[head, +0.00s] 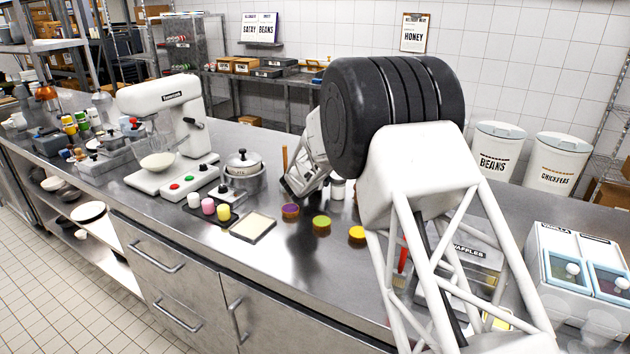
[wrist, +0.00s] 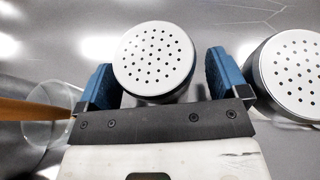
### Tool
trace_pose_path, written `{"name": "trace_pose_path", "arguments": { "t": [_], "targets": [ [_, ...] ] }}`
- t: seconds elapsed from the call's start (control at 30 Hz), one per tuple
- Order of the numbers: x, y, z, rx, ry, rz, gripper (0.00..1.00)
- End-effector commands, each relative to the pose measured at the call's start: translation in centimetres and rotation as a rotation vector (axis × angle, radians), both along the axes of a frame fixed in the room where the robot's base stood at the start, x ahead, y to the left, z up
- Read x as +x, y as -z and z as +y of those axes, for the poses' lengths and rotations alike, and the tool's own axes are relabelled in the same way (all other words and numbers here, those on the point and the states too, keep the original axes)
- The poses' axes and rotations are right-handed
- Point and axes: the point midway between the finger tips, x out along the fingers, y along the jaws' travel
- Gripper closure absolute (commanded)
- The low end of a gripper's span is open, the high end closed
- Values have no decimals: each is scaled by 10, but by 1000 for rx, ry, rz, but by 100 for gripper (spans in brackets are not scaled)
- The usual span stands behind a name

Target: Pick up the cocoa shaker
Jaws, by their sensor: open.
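In the wrist view, a shaker with a round, white, perforated lid (wrist: 154,58) sits between the blue fingers of my gripper (wrist: 160,68). The fingers stand open on either side of it, and I cannot tell whether they touch it. A second shaker with a perforated lid and dark side (wrist: 292,75) stands just right of the right finger. No label shows on either, so I cannot tell which is the cocoa shaker. In the head view, my arm hides most of this spot; a small whitish container (head: 338,189) shows beside it.
A clear glass (wrist: 48,108) with a wooden stick (wrist: 30,108) stands close to the left finger. In the head view, a pot (head: 243,183) and a shallow tray (head: 254,228) are left of my arm. Purple-topped (head: 290,211), green-topped (head: 321,223) and yellow-topped (head: 357,234) tubs stand in front.

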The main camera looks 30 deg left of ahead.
Motion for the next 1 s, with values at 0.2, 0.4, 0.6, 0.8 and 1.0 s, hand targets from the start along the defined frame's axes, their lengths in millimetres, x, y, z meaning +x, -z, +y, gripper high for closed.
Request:
{"name": "trace_pose_path", "arguments": {
  "t": [0.2, 0.4, 0.6, 0.8, 1.0],
  "targets": [
    [0, 0, 0, 0, 0, 0, 7],
    [0, 0, 0, 0, 0, 0, 21],
    [0, 0, 0, 0, 0, 0, 52],
    [0, 0, 0, 0, 0, 0, 65],
    [0, -2, 0, 0, 0, -1, 66]
  ]
}}
